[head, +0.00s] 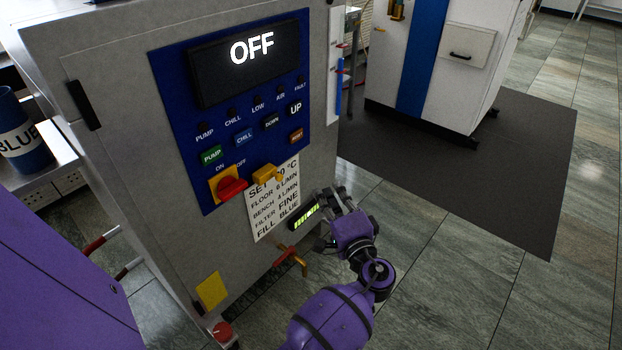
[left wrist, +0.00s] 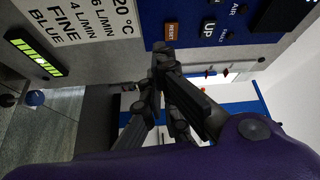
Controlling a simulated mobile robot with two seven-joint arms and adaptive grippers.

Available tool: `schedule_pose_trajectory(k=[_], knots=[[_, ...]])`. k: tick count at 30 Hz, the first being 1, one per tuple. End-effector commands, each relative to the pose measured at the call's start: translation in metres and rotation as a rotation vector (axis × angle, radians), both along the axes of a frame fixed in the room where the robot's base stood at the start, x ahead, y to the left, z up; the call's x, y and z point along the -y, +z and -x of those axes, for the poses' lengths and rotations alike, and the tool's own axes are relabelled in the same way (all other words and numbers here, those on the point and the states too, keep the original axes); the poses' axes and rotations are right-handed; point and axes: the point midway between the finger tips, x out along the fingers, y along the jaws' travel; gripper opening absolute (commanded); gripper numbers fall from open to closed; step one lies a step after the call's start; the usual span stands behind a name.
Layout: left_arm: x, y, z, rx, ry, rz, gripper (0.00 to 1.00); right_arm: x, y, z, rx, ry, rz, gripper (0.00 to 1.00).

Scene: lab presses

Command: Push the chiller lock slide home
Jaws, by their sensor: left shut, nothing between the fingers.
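The chiller is a grey cabinet (head: 130,110) with a blue control panel (head: 180,115) and a display reading OFF. A yellow block (head: 268,175), which looks like the lock slide, sits low on the panel, right of the red rotary switch (head: 232,188) on its yellow plate. My left gripper (head: 324,197) is shut and empty by the cabinet's right edge, right of the yellow block and apart from it. In the left wrist view its dark fingers (left wrist: 160,58) are together near the panel; the yellow block is not seen there. My right gripper is not in view.
A white label (head: 273,205) and a green level gauge (head: 304,214) are below the panel. A brass tap (head: 291,258) sticks out lower down. A blue drum (head: 22,135) stands at left. A white cabinet (head: 450,60) stands on a dark mat (head: 520,165) behind. Floor at right is clear.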

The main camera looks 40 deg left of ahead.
Motion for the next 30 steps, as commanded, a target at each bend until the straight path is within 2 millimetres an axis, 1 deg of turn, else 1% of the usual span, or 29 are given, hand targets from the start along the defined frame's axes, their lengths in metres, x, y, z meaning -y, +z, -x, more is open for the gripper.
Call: schedule_pose_trajectory(k=[2, 5, 12, 16, 20, 30], knots=[[-0.003, 0.004, 0.004, 0.007, 0.021, -0.016, 0.0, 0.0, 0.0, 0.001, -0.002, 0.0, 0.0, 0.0], [-0.004, 0.004, 0.006, 0.011, 0.028, -0.012, 0.0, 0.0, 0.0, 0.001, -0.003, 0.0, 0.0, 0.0], [-0.004, 0.003, 0.005, 0.011, 0.025, -0.01, 0.0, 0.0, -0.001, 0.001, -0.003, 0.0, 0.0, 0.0], [-0.011, 0.003, 0.001, 0.01, 0.025, -0.012, 0.0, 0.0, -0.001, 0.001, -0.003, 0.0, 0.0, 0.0], [-0.027, 0.004, -0.01, 0.01, 0.026, -0.012, 0.0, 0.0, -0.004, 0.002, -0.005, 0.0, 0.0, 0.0], [-0.087, 0.007, -0.05, 0.01, 0.026, -0.011, 0.0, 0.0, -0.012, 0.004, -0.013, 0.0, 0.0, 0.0]])
